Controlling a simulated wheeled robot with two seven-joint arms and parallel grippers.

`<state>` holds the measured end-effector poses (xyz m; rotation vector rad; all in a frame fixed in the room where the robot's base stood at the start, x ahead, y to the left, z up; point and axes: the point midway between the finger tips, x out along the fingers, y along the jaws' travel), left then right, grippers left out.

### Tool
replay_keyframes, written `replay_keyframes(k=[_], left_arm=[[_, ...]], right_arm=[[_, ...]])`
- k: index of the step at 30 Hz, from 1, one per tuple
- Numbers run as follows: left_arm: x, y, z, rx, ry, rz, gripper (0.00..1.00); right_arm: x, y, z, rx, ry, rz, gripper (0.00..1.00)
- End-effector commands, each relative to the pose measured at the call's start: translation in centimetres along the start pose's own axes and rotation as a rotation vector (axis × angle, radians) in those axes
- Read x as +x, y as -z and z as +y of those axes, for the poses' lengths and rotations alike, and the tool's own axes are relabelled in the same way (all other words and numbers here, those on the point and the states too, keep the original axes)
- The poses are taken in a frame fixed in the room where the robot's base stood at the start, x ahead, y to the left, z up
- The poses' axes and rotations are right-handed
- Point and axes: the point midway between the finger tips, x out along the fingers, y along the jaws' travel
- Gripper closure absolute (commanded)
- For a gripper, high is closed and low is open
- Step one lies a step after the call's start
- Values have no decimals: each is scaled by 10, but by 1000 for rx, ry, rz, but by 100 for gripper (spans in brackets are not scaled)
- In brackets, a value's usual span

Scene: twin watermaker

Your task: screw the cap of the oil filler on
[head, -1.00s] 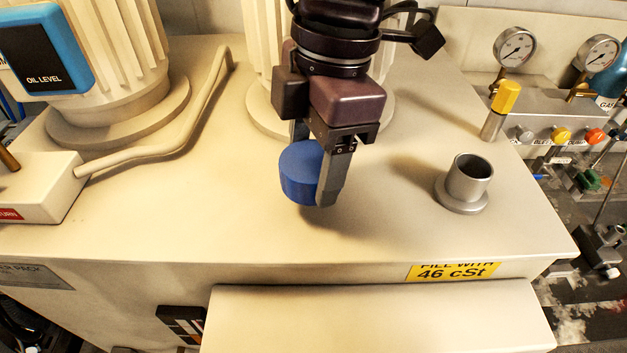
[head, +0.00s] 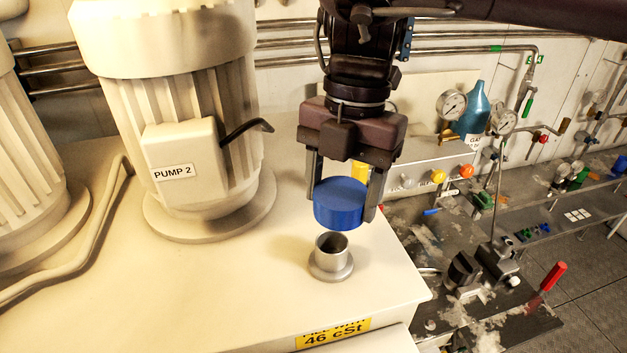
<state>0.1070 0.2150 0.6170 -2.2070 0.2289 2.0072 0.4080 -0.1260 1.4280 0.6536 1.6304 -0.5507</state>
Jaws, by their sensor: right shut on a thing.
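The blue round cap (head: 341,204) is held between the two fingers of my right gripper (head: 343,200). It looks about level, in the air above the oil filler. The oil filler (head: 331,258) is a short grey metal neck with a flange, open at the top, standing on the cream tank top (head: 240,285). A gap shows between the cap's underside and the filler's rim, and the cap sits slightly to the right of the neck in the picture. My left gripper is not in the head view.
The pump 2 motor (head: 185,130) stands left of the filler, with a bent pipe (head: 95,235) further left. Behind my gripper are a yellow-topped post (head: 359,171) and a gauge panel (head: 432,165). A cluttered bench (head: 470,250) lies beyond the tank's right edge.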

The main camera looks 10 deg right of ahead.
Motion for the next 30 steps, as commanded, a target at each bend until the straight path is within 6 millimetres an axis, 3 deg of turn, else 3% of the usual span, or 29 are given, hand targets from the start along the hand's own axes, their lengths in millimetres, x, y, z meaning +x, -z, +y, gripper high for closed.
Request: replay_keyframes(k=[12,30], left_arm=[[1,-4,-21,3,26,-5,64],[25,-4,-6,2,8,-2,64]], right_arm=[[3,-1,-1,-5,1,1,62],[41,-7,-1,-4,1,1,62]])
